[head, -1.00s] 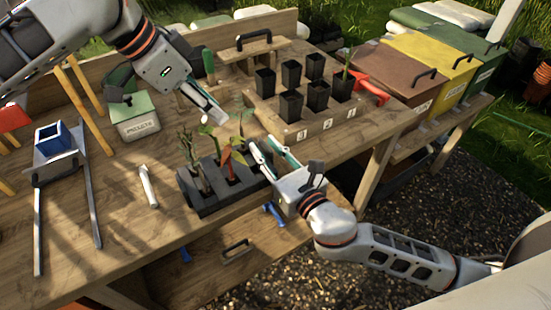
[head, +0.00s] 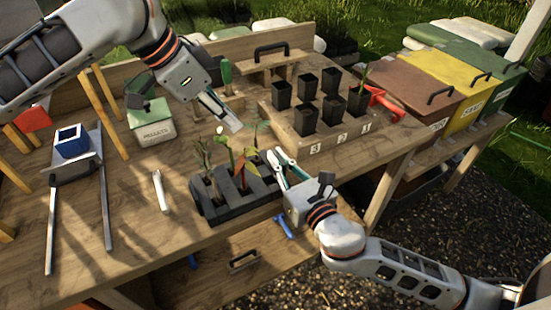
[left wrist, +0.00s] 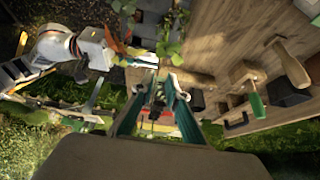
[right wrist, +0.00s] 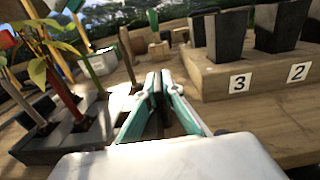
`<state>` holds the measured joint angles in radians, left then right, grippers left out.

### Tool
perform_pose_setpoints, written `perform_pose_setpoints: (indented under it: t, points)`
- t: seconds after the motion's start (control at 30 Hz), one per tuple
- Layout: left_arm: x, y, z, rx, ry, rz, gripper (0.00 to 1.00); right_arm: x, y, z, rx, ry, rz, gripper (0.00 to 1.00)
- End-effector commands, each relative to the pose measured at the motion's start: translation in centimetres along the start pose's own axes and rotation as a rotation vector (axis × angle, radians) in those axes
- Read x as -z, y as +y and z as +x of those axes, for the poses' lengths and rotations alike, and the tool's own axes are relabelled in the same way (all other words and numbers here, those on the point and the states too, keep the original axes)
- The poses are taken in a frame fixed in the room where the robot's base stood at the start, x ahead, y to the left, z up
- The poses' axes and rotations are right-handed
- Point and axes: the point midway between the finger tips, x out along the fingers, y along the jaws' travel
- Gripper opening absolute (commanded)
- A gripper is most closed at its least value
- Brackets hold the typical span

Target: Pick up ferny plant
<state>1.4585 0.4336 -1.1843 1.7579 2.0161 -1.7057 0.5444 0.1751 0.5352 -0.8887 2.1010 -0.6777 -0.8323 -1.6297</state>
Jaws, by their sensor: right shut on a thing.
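A dark seedling tray (head: 212,215) on the bench holds several plants. A fine, feathery-leaved plant (head: 259,128) rises at its back right. A broad-leaved plant with a red stem (head: 235,165) stands in the middle and a narrow-leaved plant (head: 206,160) at the left. My right gripper (head: 275,153) is at the tray's right end; in the right wrist view its jaws (right wrist: 158,82) are together, and what they hold is hard to make out.
A wooden pot block (head: 300,148) with several black pots and numbered slots stands behind my right gripper. A pellets box (head: 152,122), a white cylinder (head: 160,190) and a metal rail frame (head: 105,190) lie to the left. Coloured bins (head: 420,85) stand at right.

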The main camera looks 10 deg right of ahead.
Motion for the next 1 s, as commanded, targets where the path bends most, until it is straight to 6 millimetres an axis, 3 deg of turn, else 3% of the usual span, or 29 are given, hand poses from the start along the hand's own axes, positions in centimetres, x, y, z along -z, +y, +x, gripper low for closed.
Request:
perform_pose_setpoints:
  t: [0.17,0.5,0.7,1.0]
  points:
    - [1.0,1.2,0.7,0.007,-0.058,0.189,0.14,0.0,0.0,0.0,0.000,0.000,0.000,0.00]
    - [3.6,4.5,2.6,-0.001,-0.389,1.074,0.14,0.0,0.0,0.0,0.000,0.000,-0.001,0.00]
    - [4.5,5.2,2.7,-0.049,-0.581,1.467,0.14,0.0,0.0,0.0,0.000,0.000,-0.001,0.00]
    - [4.2,4.9,3.6,-0.094,-0.683,1.652,0.14,0.0,0.0,0.0,0.000,-0.001,0.000,0.00]
